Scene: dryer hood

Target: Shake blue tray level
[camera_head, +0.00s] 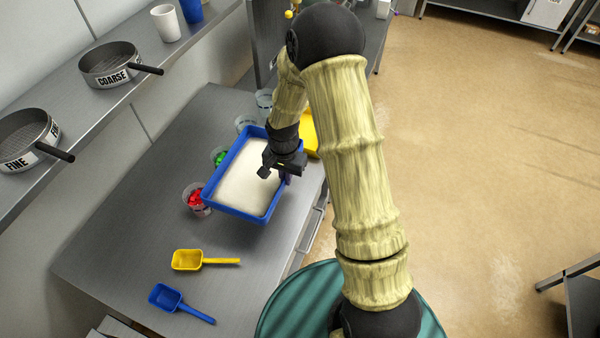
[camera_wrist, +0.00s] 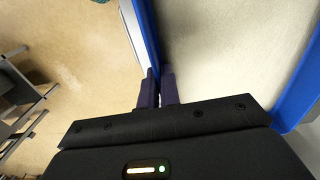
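The blue tray (camera_head: 208,192) is in the middle of the steel table in the head view, with pale, fine material (camera_head: 245,178) spread across its floor. My gripper (camera_head: 286,178) is at the tray's right wall. In the wrist view, the dark fingers of my gripper (camera_wrist: 158,82) stand on either side of the tray's blue wall (camera_wrist: 146,40) and close on it. The pale material (camera_wrist: 225,50) looks fairly even there. I cannot tell whether the tray's underside touches the table. My wrist hides part of the tray's far right side.
Cups with red pieces (camera_head: 196,197) and green pieces (camera_head: 219,157) stand close along the tray's left side. A yellow scoop (camera_head: 188,260) and a blue scoop (camera_head: 166,297) lie in front. A yellow object (camera_head: 309,135) is behind my wrist. The shelf (camera_head: 88,98) holds sieves.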

